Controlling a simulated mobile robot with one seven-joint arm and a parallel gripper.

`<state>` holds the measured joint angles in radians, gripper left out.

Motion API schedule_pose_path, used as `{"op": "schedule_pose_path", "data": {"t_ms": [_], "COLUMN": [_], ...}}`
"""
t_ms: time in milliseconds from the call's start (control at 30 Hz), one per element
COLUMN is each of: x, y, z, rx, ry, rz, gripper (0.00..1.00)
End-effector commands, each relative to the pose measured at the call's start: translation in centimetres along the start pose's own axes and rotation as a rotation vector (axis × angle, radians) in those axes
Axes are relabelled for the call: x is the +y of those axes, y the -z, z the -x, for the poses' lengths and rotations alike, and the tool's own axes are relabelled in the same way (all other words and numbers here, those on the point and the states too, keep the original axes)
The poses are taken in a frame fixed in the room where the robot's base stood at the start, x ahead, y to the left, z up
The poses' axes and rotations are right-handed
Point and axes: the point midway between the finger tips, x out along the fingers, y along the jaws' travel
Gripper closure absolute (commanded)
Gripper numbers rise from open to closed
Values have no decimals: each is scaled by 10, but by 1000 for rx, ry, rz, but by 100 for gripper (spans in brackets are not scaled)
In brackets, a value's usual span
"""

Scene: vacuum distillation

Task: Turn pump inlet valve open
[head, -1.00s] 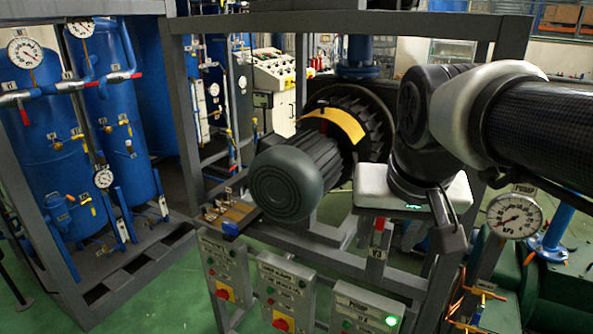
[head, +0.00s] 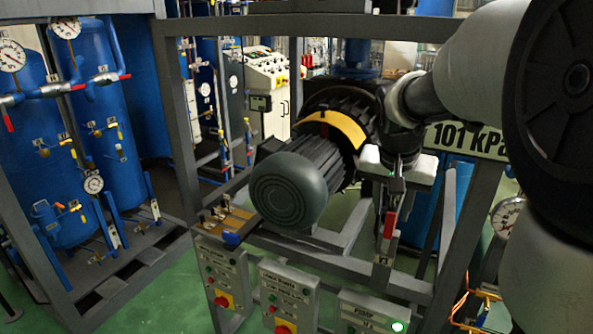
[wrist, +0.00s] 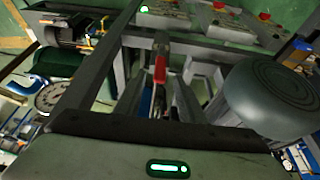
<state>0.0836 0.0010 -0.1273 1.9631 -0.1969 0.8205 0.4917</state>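A valve lever with a red grip (head: 390,225) stands beside a small tag (head: 381,261), which seems to read V3, on the grey frame right of the pump motor. I take it for the pump inlet valve, but its name is not legible. The red grip also shows near the middle of the wrist view (wrist: 160,69). My gripper (head: 404,207) points down, its dark fingers close to the red grip. Touching or a small gap cannot be told. The finger opening is hidden, and the valve body is mostly covered.
The dark green pump motor (head: 288,187) is close on the left. Frame beams (head: 345,257) surround the spot. Control boxes, including one with a lit green button (head: 360,312), hang in front. A dial gauge (head: 507,216) is at right, partly behind my arm.

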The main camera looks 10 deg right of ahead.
Motion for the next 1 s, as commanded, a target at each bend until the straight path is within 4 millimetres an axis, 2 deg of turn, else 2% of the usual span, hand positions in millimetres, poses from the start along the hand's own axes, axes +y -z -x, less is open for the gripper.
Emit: {"op": "schedule_pose_path", "data": {"t_ms": [100,300,500,767,900,1000], "x": [1,1,0,0,0,0], "y": [-1,-1,0,0,0,0], "z": [-26,-56,-68,-68,-68,-68], "rx": [-5,-3,-1,0,0,0], "ry": [-3,-2,0,0,0,0], "rz": [0,-1,0,0,0,0], "gripper": [64,64,64,64,88,100]}}
